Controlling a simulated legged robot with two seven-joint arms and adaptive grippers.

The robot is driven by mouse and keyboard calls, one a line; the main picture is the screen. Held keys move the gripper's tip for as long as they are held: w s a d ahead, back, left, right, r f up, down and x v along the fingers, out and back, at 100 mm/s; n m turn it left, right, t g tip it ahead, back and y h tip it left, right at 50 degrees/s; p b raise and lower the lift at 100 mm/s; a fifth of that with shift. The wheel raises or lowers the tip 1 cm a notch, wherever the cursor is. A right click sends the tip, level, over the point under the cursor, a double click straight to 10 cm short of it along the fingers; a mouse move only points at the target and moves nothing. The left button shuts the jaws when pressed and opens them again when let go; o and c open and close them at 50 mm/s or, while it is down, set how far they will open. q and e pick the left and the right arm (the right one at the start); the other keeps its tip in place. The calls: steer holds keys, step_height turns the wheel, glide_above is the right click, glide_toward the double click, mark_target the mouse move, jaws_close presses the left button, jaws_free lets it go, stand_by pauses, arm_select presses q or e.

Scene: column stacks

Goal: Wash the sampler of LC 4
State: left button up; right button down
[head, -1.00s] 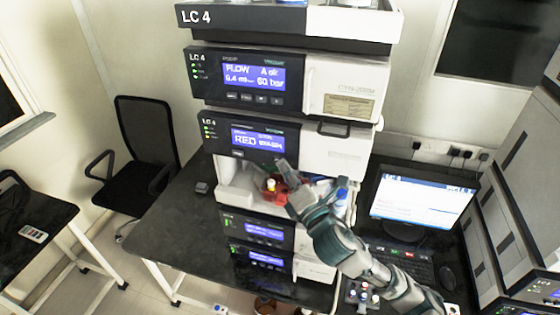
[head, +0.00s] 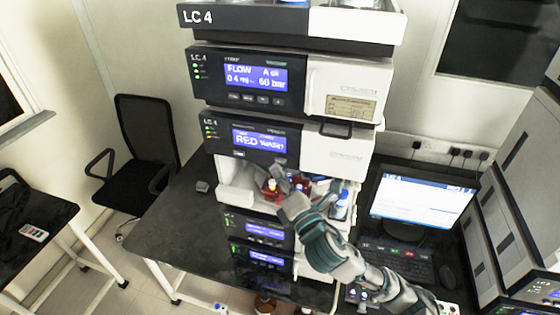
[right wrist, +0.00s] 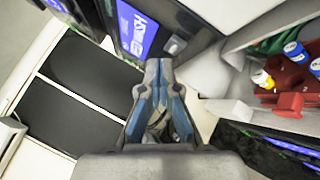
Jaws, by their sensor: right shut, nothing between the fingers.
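The LC 4 sampler (head: 340,153) is the module with the screen (head: 259,140), which shows "RED" and a second word that looks like "Washing". Below its front is an open bay with a red rack (head: 272,196) and vials. In the right wrist view the screen (right wrist: 135,32) is at the top, with a small grey button (right wrist: 175,45) beside it. My right gripper (head: 281,176) is shut and empty, just below the sampler's front panel and in front of the bay. Its closed fingertips (right wrist: 158,68) are apart from the button. My left gripper is not in view.
A yellow-capped vial (right wrist: 262,79) and blue-capped vials (right wrist: 293,50) stand by the red rack. The pump module (head: 345,92) is above. A monitor (head: 424,196) and keyboard (head: 398,258) are at right. The black bench (head: 180,232) is mostly clear at left.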

steer(key=shift+s+a+p, duration=0.25)
steer(key=shift+s, duration=0.55)
steer(key=shift+s+a+p, duration=0.2)
steer(key=shift+s+a, duration=0.1)
steer(key=shift+s, duration=0.5)
steer(key=shift+s+a+p, duration=0.25)
steer(key=shift+s, duration=0.55)
